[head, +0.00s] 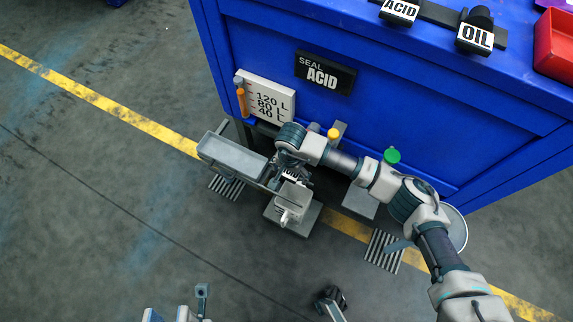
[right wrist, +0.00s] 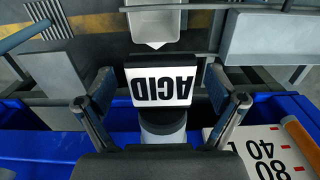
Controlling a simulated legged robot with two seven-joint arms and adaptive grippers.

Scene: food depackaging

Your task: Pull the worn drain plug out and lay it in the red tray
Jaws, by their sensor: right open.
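A drain plug labelled ACID (right wrist: 160,87), with a dark head and a pale round neck, shows in the right wrist view; its label reads upside down. My right gripper (right wrist: 160,78) is open, with one finger on each side of the plug and gaps to both. In the head view, my right gripper (head: 291,173) is low in front of the blue tank (head: 420,130), largely hiding the plug. The red tray (head: 556,48) is on the tank's top at the right edge, partly cut off. My left gripper (head: 202,292) is only partly visible at the bottom edge; its jaws cannot be made out.
Plugs labelled ACID (head: 399,10) and OIL (head: 475,36) stand in a dark rack on the tank. A grey trough (head: 232,157) lies left of my right gripper. A level gauge (head: 266,103) and a SEAL ACID sign (head: 325,73) are on the tank front. Floor at left is clear.

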